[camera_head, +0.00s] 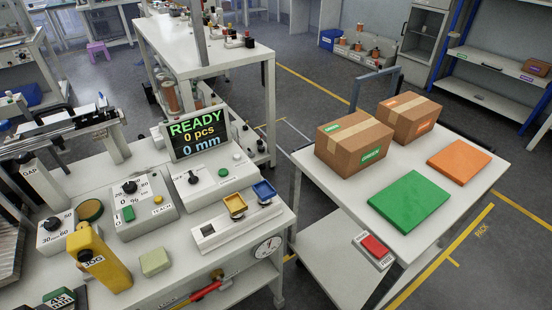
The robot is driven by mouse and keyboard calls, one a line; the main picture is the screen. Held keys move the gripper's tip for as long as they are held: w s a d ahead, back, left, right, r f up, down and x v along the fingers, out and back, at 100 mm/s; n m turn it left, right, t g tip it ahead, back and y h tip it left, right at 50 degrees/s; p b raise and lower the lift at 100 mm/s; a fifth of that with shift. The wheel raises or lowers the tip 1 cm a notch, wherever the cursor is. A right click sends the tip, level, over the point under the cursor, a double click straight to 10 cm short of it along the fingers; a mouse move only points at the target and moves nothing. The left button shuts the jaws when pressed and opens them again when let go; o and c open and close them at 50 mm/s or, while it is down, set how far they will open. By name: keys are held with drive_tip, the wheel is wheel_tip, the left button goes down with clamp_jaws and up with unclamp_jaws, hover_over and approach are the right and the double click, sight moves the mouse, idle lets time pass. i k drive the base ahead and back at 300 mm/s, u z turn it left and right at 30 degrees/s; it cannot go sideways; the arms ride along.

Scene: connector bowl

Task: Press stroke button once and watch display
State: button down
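The display (199,132) stands at the back of the left workbench, reading "READY", "0 pcs" and "0 mm". The small labels are too blurred to read, so I cannot tell which button is the stroke button. My gripper is not in view.
A yellow JOG pendant (99,260) stands upright on the bench front. A white holder carries a yellow cup (235,205) and a blue cup (264,191). The right table holds cardboard boxes (354,142), a green pad (408,202) and an orange pad (459,160). Floor shows between the benches.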

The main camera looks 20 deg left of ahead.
sight(223, 174)
drive_tip(key=z, duration=0.8)
drive_tip(key=k, duration=1.5)
drive_tip(key=u, duration=1.9)
drive_tip(key=i, duration=1)
drive_tip(key=z, duration=0.05)
